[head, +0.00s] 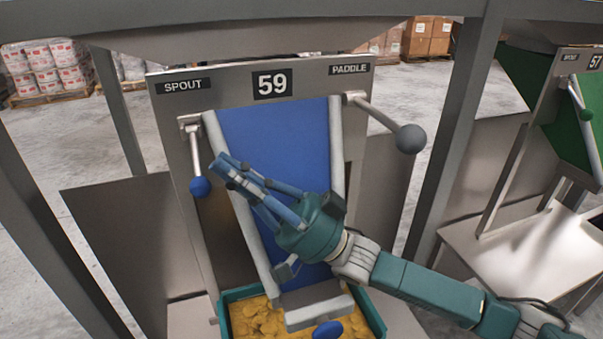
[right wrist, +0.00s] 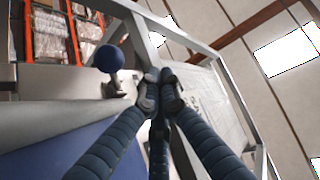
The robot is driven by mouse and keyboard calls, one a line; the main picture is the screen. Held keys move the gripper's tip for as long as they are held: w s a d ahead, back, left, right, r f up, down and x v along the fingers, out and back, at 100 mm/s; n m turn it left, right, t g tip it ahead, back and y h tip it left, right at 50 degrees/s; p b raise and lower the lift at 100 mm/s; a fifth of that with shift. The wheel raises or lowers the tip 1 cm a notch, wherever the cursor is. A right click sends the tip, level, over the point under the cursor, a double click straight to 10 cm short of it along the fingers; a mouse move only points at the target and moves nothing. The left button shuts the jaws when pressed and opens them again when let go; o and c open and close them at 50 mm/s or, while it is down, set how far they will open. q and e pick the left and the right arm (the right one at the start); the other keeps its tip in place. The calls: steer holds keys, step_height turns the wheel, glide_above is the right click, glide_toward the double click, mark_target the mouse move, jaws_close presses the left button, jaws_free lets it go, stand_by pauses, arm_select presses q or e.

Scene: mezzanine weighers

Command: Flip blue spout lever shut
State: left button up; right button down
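The blue spout lever (head: 200,187) hangs from a pivot under the SPOUT label on the left of the station 59 panel. Its rod points down and ends in a blue ball. My right gripper (head: 224,167) is just right of the blue ball, in front of the blue chute (head: 275,150), its fingers pointing up and left. In the right wrist view, the fingertips (right wrist: 162,88) are drawn together with nothing visible between them. The blue ball (right wrist: 110,57) shows there up and left of the fingertips, apart from them. My left gripper is not in view.
The paddle lever (head: 411,138), with a dark grey ball, sticks out on the panel's right. A teal tub (head: 225,318) with yellow pieces stands under the chute. Frame posts flank the station. Station 57 (head: 595,62), with a green chute, is at the right.

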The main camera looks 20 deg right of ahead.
steer(key=s+d+f, duration=0.1)
steer(key=s+d, duration=0.4)
steer(key=d, duration=0.7)
steer(key=shift+d, duration=0.2)
steer(key=shift+f, duration=0.1)
